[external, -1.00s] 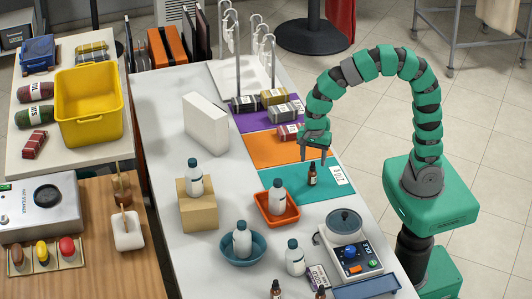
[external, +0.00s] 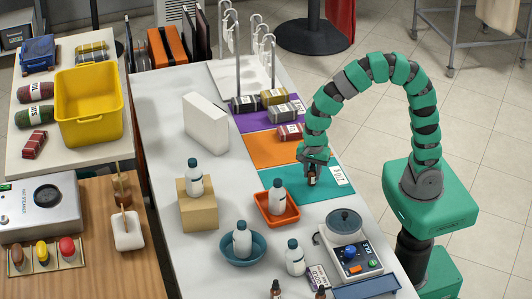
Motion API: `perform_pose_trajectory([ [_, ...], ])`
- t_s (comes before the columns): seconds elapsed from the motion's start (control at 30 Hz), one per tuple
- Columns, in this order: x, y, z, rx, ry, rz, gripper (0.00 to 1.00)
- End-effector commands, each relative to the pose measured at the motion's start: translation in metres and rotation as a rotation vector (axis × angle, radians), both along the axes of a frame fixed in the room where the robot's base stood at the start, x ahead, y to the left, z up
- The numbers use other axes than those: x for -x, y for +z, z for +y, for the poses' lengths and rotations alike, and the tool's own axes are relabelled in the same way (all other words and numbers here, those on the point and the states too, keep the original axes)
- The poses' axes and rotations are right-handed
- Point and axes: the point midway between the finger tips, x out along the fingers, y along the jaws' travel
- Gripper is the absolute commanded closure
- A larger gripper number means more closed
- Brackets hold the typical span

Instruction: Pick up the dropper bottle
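A small dark brown dropper bottle (external: 312,178) stands upright on the teal mat (external: 284,180) on the white table. My gripper (external: 313,166) points down over it from above, with its fingers around the bottle's upper part. The fingers hide the bottle's dropper top. At this size I cannot tell whether the fingers press on the bottle or stand apart from it. Two more dark dropper bottles show at the bottom edge, one on the left (external: 276,290) and one on the right (external: 320,293).
A white label card (external: 339,176) lies right of the bottle. White bottles stand on a cardboard box (external: 199,212), in an orange tray (external: 263,203), in a blue bowl (external: 230,254) and on the table. A scale (external: 352,257) stands in front. The orange mat (external: 265,150) behind is mostly clear.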

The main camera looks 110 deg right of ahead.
Motion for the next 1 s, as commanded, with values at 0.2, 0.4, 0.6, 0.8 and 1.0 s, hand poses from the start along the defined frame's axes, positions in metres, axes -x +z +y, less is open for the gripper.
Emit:
perform_pose_trajectory([
  [0.2,0.000,0.000,0.000,0.000,0.000,0.000,0.94],
  [0.4,0.000,0.001,0.000,0.000,0.000,0.000,0.94],
  [0.6,-0.001,0.012,0.000,0.001,0.000,-0.002,0.94],
  [0.8,0.000,0.032,0.000,0.000,-0.001,0.001,0.94],
  [1.0,0.015,0.037,0.003,0.000,0.000,0.001,0.94],
])
